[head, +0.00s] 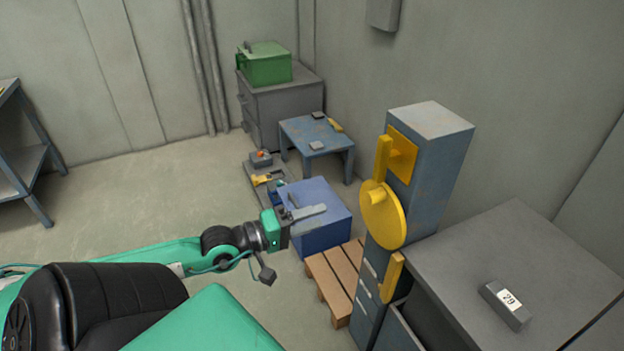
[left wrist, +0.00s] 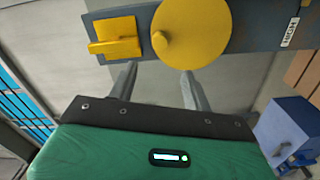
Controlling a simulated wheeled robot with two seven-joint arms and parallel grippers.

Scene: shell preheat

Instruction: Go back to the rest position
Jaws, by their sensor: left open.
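My left gripper (head: 305,213) is open and empty, held out in front of the blue box in the head view. In the left wrist view its two fingers (left wrist: 158,85) stand apart with only floor or wall between them. Beyond the fingertips is a blue-grey column (head: 440,150) with a yellow round disc (head: 383,222) and a yellow block handle (head: 383,157). The disc (left wrist: 190,33) and the column (left wrist: 250,25) also show in the left wrist view, apart from the fingers. My right gripper is not in view.
A blue box (head: 328,238) stands by a wooden pallet (head: 335,275). A grey cabinet (head: 530,255) with a block marked 29 (head: 507,305) is at right. A small blue table (head: 315,132) and a green case (head: 266,66) are behind. Floor at left is clear.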

